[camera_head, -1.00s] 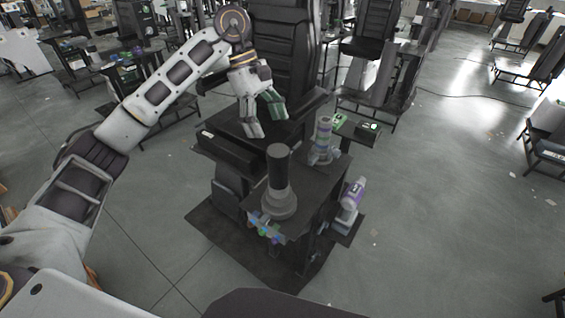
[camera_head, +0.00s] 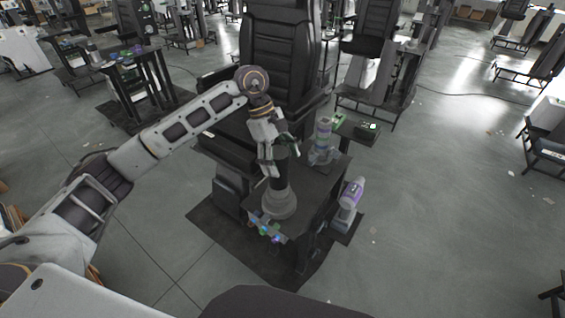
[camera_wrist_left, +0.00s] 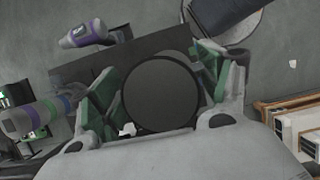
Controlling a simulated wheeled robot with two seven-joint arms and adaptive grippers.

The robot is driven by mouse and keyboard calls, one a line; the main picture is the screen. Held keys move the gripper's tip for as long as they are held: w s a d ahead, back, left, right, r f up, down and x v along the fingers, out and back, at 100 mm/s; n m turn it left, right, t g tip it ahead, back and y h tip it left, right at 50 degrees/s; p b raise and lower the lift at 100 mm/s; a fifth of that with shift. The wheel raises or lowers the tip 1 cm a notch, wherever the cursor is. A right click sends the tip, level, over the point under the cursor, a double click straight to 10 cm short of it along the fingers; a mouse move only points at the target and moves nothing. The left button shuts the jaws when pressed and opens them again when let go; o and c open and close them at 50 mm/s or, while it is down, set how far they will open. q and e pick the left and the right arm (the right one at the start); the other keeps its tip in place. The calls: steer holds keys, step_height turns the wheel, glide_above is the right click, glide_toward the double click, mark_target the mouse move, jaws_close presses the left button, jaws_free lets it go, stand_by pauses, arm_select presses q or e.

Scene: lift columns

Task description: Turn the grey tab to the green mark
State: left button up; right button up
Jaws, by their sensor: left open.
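The dark lift column (camera_head: 278,182) stands upright on a round grey base (camera_head: 279,206) on a small dark table. Small coloured marks lie along the table's front edge: a green mark (camera_head: 263,231) and a blue mark (camera_head: 276,239). I cannot clearly make out the grey tab among them. My left gripper (camera_head: 279,163) is open at the column's top and partly hides it. In the left wrist view, the column's round dark top (camera_wrist_left: 160,93) shows between the two green-padded fingers (camera_wrist_left: 160,90); I cannot tell whether they touch it. My right gripper is not in view.
A banded cylinder (camera_head: 323,138) stands at the table's back right. A dark box with a green light (camera_head: 368,130) sits farther back. A black chair (camera_head: 278,60) stands behind.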

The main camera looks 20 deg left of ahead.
arm_select(q)
steer(key=shift+x, duration=0.9)
steer(key=c, duration=1.4)
